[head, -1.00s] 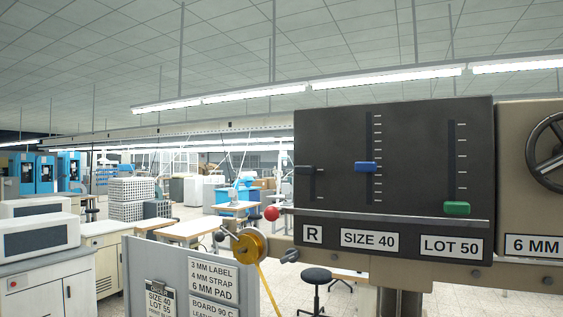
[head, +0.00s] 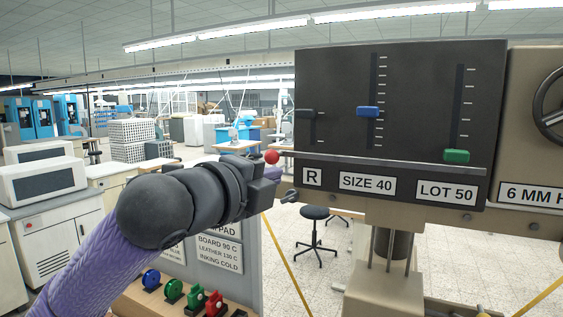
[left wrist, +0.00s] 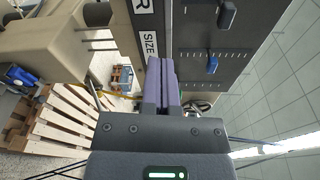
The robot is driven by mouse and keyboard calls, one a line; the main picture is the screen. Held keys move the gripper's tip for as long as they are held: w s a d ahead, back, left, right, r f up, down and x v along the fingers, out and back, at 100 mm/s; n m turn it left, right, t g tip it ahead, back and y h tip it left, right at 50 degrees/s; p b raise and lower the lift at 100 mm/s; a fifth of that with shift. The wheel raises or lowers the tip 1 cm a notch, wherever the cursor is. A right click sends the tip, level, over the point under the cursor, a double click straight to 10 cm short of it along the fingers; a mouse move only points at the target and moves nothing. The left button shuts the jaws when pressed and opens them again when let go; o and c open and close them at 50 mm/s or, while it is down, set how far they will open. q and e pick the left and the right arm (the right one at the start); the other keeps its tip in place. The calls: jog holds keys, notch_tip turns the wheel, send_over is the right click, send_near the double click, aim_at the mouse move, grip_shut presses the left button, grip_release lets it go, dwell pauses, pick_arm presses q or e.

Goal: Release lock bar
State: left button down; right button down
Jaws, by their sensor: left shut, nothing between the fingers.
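The dark slider panel (head: 420,75) has a thin grey lock bar (head: 390,163) along its lower edge, above the labels. A red ball knob (head: 271,157) is at the bar's left end. My left gripper (head: 270,174) is just below and left of the knob, partly hidden behind its own wrist. I cannot tell whether it touches the knob. In the left wrist view the purple fingers (left wrist: 161,66) are shut and empty, in front of the panel by the SIZE label. The knob is not visible there. My right gripper is not in view.
The panel carries a black slider (head: 306,113), a blue slider (head: 368,111) and a green slider (head: 456,156). A handwheel (head: 552,112) is at far right. A sign board (head: 220,250) and a shelf with coloured wheels (head: 174,291) are below my left arm.

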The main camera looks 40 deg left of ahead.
pick_arm(q)
jog(key=w+p, duration=0.1)
jog(key=w, duration=0.2)
jog(key=w+p, duration=0.2)
jog(key=w, duration=0.1)
jog(key=w+a+p, duration=0.1)
jog(key=w+p, duration=0.1)
jog(key=w, duration=0.2)
jog(key=shift+f, duration=0.2)
jog(key=a, duration=0.1)
jog(key=s+a, duration=0.1)
jog(key=a, duration=0.1)
jog(key=shift+s+r, duration=0.2)
